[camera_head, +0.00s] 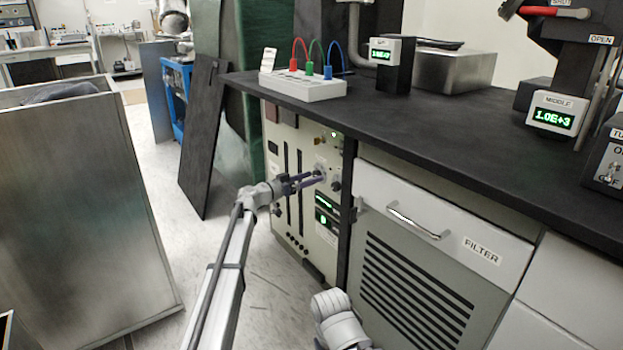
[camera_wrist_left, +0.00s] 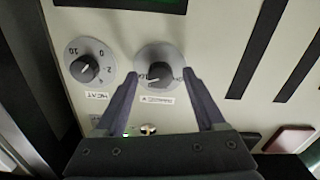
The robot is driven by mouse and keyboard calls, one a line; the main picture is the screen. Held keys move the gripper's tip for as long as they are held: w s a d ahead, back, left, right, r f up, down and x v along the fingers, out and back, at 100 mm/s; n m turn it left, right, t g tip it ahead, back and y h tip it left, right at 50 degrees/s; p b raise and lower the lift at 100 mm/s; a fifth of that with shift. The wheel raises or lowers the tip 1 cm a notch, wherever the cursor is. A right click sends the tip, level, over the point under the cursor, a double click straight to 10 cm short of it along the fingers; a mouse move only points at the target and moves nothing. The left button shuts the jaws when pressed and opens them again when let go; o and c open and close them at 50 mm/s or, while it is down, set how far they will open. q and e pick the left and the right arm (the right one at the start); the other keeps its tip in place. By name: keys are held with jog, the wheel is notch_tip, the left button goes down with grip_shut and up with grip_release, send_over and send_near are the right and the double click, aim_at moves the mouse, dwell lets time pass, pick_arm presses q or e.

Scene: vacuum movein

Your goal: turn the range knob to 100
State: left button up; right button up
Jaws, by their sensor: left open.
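In the left wrist view, a black knob (camera_wrist_left: 158,73) on a round grey dial plate sits between the fingertips of my left gripper (camera_wrist_left: 160,75). Its label appears upside down and is too blurred to read surely. The fingers stand apart on both sides of the knob; I cannot tell whether they touch it. A second dial with a black knob (camera_wrist_left: 86,69) is at its left, with a scale of small numbers and a label like HEAT. In the head view, my left gripper (camera_head: 316,179) is at the cream instrument panel (camera_head: 291,215).
A black worktop (camera_head: 440,120) overhangs the panel. On it stand a white box (camera_head: 305,88) with coloured leads and a MIDDLE display (camera_head: 557,114). A FILTER drawer (camera_head: 440,215) with a handle is right of the panel. A metal bin (camera_head: 80,210) stands at the left.

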pick_arm(q)
jog(key=v, duration=0.7)
jog(key=s+d+f+g+y+p, duration=0.2)
jog(key=s+d+f+g+p, duration=0.15)
jog(key=s, duration=0.65)
jog(key=s+d+f+g+y+p, duration=0.2)
jog(key=s+d, duration=0.2)
jog(key=s, duration=0.5)
jog(key=s+d+f+g+y+p, duration=0.2)
jog(key=s+d+g+y+p, duration=0.15)
jog(key=s, duration=0.65)
jog(key=s+a+n+g+y+p, duration=0.1)
jog(key=s+a+n+y+p, duration=0.25)
jog(key=s, duration=0.65)
jog(key=s+a+n+g+y+p, duration=0.1)
jog(key=s+a+y+p, duration=0.1)
jog(key=s+a+y, duration=0.45)
notch_tip(320, 180, up, 38)
jog(key=s+h+p, duration=0.1)
jog(key=s+p, duration=0.1)
jog(key=p, duration=3.6)
jog(key=shift+a+h, duration=0.35)
